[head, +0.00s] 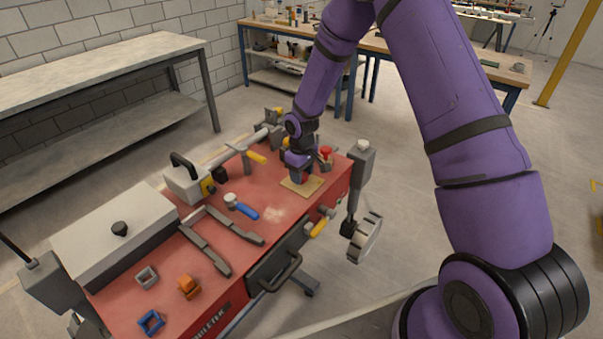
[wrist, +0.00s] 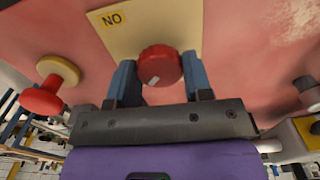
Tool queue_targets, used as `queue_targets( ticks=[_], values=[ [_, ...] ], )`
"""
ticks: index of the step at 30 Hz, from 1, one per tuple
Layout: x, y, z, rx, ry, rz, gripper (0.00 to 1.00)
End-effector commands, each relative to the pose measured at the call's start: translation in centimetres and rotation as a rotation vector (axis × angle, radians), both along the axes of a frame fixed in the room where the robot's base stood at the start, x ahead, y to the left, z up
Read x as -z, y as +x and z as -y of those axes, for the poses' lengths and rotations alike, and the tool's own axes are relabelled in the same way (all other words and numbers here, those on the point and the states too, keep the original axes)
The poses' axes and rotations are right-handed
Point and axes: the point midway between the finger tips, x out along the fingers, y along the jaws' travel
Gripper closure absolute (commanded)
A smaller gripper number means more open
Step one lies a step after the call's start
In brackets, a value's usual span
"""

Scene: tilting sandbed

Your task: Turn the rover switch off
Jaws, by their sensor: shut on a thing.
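In the wrist view a round red knob (wrist: 160,66) with a small white mark sits between the two blue fingers of my gripper (wrist: 160,78). The fingers are shut on its sides. The knob is on a pale yellow plate (wrist: 190,22) whose visible letters read "NO" in this picture; the rest of the plate's lettering is hidden or out of view. In the head view my gripper (head: 297,174) is down over the pale plate (head: 313,187) on the red bench top, and hides the held knob.
A second red knob (wrist: 42,99) on a yellow base stands to the left in the wrist view. The red bench (head: 215,290) also carries a blue-handled tool (head: 243,209), dark flat bars (head: 206,248), an orange block (head: 189,287) and a grey box. A post with a wheel (head: 365,237) stands at its right.

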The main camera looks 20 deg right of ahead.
Motion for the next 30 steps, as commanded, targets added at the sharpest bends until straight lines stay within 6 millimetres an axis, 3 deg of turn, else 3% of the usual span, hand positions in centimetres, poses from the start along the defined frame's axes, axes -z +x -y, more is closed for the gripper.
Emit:
queue_targets(
  ticks=[19, 20, 22, 30],
  values=[
    [-0.06, 0.09, -0.01, -0.047, 0.000, 0.002, 0.78],
    [-0.06, 0.09, -0.01, -0.047, 0.000, 0.002, 0.47],
    [-0.06, 0.08, -0.01, -0.047, 0.000, 0.002, 0.31],
    [-0.04, 0.03, -0.01, -0.046, 0.001, 0.001, 0.28]
  ],
)
